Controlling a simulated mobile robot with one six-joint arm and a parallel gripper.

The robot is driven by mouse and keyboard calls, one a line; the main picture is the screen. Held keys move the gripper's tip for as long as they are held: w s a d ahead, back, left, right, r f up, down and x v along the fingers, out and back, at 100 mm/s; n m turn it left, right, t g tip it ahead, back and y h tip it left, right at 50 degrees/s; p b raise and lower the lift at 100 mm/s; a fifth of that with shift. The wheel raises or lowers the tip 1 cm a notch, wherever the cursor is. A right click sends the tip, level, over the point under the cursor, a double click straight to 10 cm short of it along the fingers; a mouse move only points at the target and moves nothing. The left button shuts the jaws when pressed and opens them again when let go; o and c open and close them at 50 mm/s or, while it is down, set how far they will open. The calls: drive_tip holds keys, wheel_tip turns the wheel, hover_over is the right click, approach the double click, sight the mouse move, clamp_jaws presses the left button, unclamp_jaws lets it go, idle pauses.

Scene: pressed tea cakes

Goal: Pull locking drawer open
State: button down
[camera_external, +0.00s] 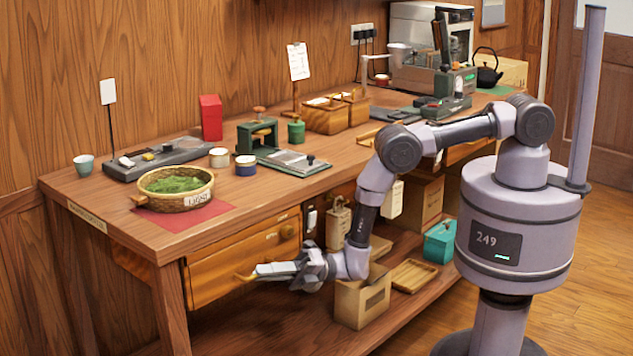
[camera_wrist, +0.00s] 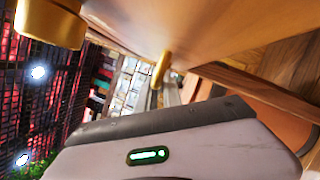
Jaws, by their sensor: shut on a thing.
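The wooden drawer (camera_external: 222,264) sits under the left end of the bench. Its front shows a small knob (camera_external: 287,231) at the upper right and a brass handle (camera_external: 242,277) low down. My gripper (camera_external: 258,272) reaches in from the right, low at the drawer front, and is shut on the handle. Its jaws hide part of the handle. In the wrist view the drawer front (camera_wrist: 225,32) fills the top, with a brass piece (camera_wrist: 50,25) at the upper left and a smaller brass knob (camera_wrist: 160,68). I cannot tell how far the drawer stands out.
A basket of green leaves (camera_external: 174,203) on a red cloth stands on the bench above. A cardboard box (camera_external: 362,298), a wooden tray (camera_external: 414,275) and a teal box (camera_external: 440,242) stand on the lower shelf near my arm.

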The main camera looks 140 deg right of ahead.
idle(0.8)
drive_tip(key=a+p, duration=0.3)
drive_tip(key=a, duration=1.6)
drive_tip(key=c, duration=1.5)
unclamp_jaws()
drive_tip(key=p+v, duration=0.4)
drive_tip(key=v, duration=0.3)
drive_tip(key=shift+s, duration=0.25)
drive_tip(key=shift+a, duration=0.15)
